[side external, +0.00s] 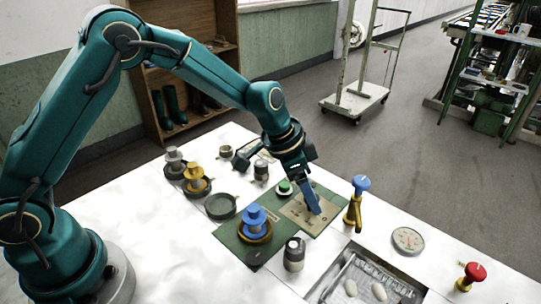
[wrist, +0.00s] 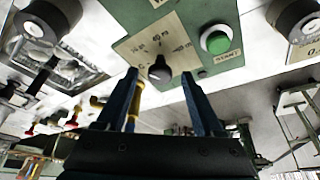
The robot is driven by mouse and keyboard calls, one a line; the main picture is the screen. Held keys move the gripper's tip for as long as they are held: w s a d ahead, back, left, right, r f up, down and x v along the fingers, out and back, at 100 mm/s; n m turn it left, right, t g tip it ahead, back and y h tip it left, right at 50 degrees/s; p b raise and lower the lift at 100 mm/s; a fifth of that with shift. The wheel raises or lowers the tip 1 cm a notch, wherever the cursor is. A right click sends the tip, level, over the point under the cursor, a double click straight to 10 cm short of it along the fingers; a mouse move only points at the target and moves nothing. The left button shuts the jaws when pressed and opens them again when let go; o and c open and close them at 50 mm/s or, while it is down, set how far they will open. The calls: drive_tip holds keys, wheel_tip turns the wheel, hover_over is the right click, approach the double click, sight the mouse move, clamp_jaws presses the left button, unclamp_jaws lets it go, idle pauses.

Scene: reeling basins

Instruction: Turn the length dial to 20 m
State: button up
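The length dial is a dark round knob (wrist: 160,70) on a beige label plate (wrist: 175,38), set in a green panel (wrist: 128,15). Small marks surround it, most too small to read surely; I cannot tell where its pointer stands. In the side view the beige plate (side external: 297,214) shows, but the knob is hidden by my fingers. My gripper (side external: 315,208) points down over the plate. In the wrist view my gripper (wrist: 160,76) has its blue fingers apart, one on each side of the knob, with gaps showing. I cannot tell how far down they reach.
A green start button (wrist: 216,41) sits close beside the dial; it also shows in the side view (side external: 285,186). A blue-topped yellow valve (side external: 358,200) stands to the right. A blue spool (side external: 254,220), a grey-topped jar (side external: 294,255) and a basin (side external: 366,278) lie nearer the camera.

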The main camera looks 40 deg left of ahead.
drive_tip(key=shift+v, duration=2.55)
drive_tip(key=s+a+r+n+t, duration=0.1)
drive_tip(key=s+a+r+t, duration=0.15)
drive_tip(key=r, duration=0.35)
drive_tip(key=s+a+r+t, duration=0.1)
drive_tip(key=s+a+r, duration=0.15)
drive_tip(key=r, duration=0.35)
drive_tip(key=s+a+f+n+y, duration=0.1)
drive_tip(key=s+a+f+n, duration=0.1)
drive_tip(key=s, duration=0.6)
drive_tip(key=s+a+f+n+g+y, duration=0.1)
drive_tip(key=s+n, duration=0.3)
drive_tip(key=s, duration=0.4)
drive_tip(key=shift+a+f+n+y, duration=0.3)
drive_tip(key=shift+a+f, duration=0.2)
drive_tip(key=shift+a, duration=0.15)
